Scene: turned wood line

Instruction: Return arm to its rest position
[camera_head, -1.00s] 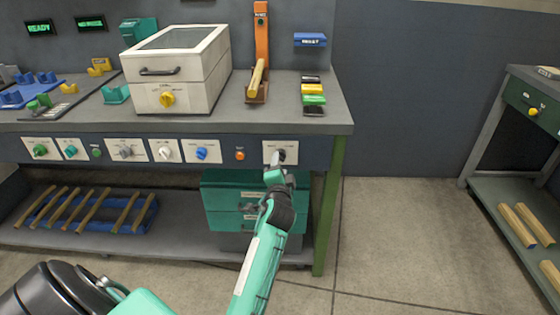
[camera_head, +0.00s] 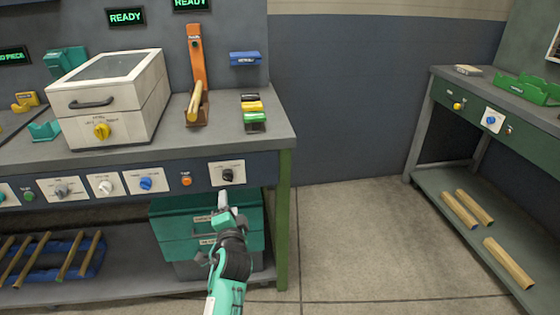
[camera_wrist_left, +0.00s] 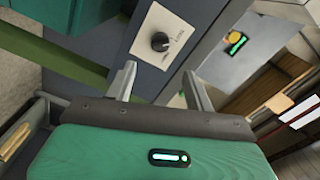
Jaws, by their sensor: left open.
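My left gripper (camera_head: 222,200) is in front of the workbench, just below the panel with the black knob (camera_head: 227,175). In the left wrist view its two fingers (camera_wrist_left: 160,85) are apart with nothing between them. The black knob also shows in that view (camera_wrist_left: 160,41), beyond the fingertips and clear of them. My right gripper is in neither view.
The workbench (camera_head: 270,135) carries a white box (camera_head: 110,105), an orange stand (camera_head: 197,65) with a wooden piece, and coloured blocks (camera_head: 253,107). Teal drawers (camera_head: 175,235) stand below. Open floor (camera_head: 350,235) lies right, before a green table (camera_head: 485,125) with wood pieces.

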